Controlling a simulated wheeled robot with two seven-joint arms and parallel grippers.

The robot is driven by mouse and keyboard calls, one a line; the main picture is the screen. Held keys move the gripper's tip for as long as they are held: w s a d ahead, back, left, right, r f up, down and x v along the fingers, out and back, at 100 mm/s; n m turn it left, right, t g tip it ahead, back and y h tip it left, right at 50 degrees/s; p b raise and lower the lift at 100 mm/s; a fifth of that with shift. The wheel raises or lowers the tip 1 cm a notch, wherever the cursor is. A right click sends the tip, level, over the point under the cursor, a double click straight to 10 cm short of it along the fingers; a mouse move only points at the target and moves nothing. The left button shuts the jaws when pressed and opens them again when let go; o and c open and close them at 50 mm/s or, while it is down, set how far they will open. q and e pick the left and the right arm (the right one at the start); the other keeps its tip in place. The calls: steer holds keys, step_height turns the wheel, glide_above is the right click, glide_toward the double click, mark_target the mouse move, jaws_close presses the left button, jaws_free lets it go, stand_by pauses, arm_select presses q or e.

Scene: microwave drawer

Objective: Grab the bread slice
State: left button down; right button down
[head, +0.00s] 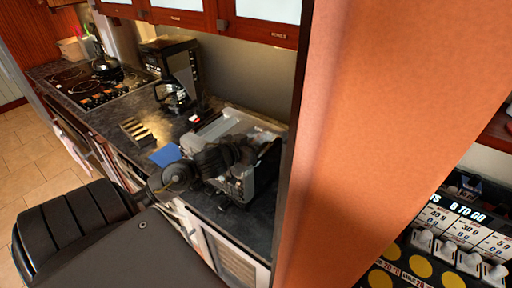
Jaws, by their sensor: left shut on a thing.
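My left arm comes in from the lower left and reaches over the counter. My left gripper (243,153) is at the silver, box-like appliance, perhaps a toaster (232,122), at its front right part. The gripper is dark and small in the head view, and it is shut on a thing. I cannot make out the bread slice; the thing between the fingers, likely the slice, is hidden by the gripper and arm. My right gripper is not in view.
A dark countertop (262,207) runs along the wall. A coffee maker (172,68), a small rack with tan pieces (138,132) and a blue item (165,155) stand left of the appliance. A stove (85,84) is farther left. A large orange-brown panel (395,100) blocks the right side.

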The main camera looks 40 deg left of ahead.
arm_select(q)
step_height(320, 180, up, 9)
steer(key=p, duration=0.3)
steer(key=shift+r+p, duration=0.15)
steer(key=shift+p, duration=0.25)
steer(key=shift+r, duration=0.35)
